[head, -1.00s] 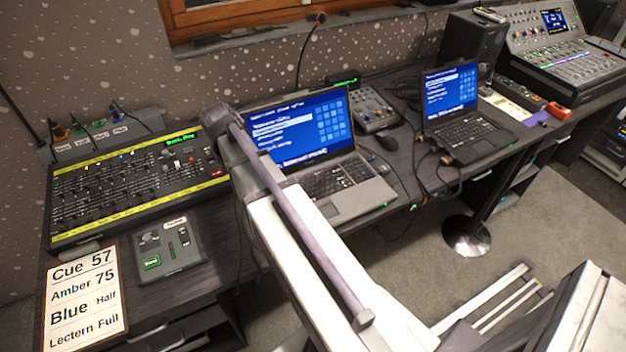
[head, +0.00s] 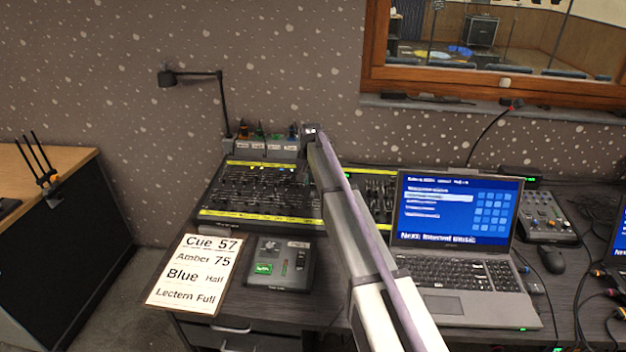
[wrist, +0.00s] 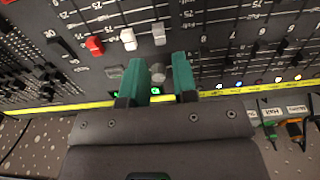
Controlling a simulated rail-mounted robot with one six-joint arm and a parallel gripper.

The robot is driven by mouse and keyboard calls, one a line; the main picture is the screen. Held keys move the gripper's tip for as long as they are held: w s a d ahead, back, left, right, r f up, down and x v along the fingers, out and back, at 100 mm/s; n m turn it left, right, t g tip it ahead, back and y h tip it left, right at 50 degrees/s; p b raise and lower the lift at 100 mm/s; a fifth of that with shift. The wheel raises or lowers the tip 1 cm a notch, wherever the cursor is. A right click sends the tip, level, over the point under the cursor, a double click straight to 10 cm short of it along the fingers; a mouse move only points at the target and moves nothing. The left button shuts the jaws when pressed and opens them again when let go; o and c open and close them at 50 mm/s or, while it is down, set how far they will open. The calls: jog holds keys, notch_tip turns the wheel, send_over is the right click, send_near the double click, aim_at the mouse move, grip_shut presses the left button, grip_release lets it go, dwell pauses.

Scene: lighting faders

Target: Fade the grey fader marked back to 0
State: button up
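The lighting console (head: 262,216), with a yellow strip along its edges, lies at the back of the desk in the head view. My arm's end is over its right part and hides some faders. In the wrist view my gripper (wrist: 165,78) has two green fingers standing apart. A grey round-topped knob (wrist: 155,71) shows between them; I cannot tell whether they touch it. Beyond the fingertips are a light grey fader cap (wrist: 159,34), a white cap (wrist: 128,39), a red cap (wrist: 95,45) and a black cap (wrist: 60,46). Scale numbers including 75 stand beside these faders.
A cue card (head: 196,273) and a small grey box (head: 279,263) lie in front of the console. A laptop (head: 457,243) stands to the right. A desk lamp (head: 197,76) and a connector box (head: 267,146) are behind, near the wall.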

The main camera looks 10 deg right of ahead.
aim_at(312, 193)
jog(key=f+b, duration=0.2)
jog(key=f, duration=0.1)
jog(key=f+b, duration=0.2)
jog(key=shift+w+d+f+b, duration=0.1)
jog(key=shift+w+f+b, duration=0.1)
jog(key=shift+f+b, duration=0.15)
jog(key=c, duration=0.4)
jog(key=shift+s+a+f, duration=0.1)
jog(key=shift+s+a, duration=0.2)
jog(key=shift+s, duration=0.65)
jog(key=shift+s+a+f, duration=0.1)
jog(key=shift+s+a, duration=0.2)
jog(key=shift+s, duration=0.7)
jog(key=shift+s+a+f, duration=0.1)
jog(key=shift+s+a, duration=0.2)
jog(key=shift+s, duration=0.65)
jog(key=o, duration=0.4)
jog(key=shift+r, duration=0.1)
jog(key=shift+r+p, duration=1.1)
jog(key=shift+r, duration=0.1)
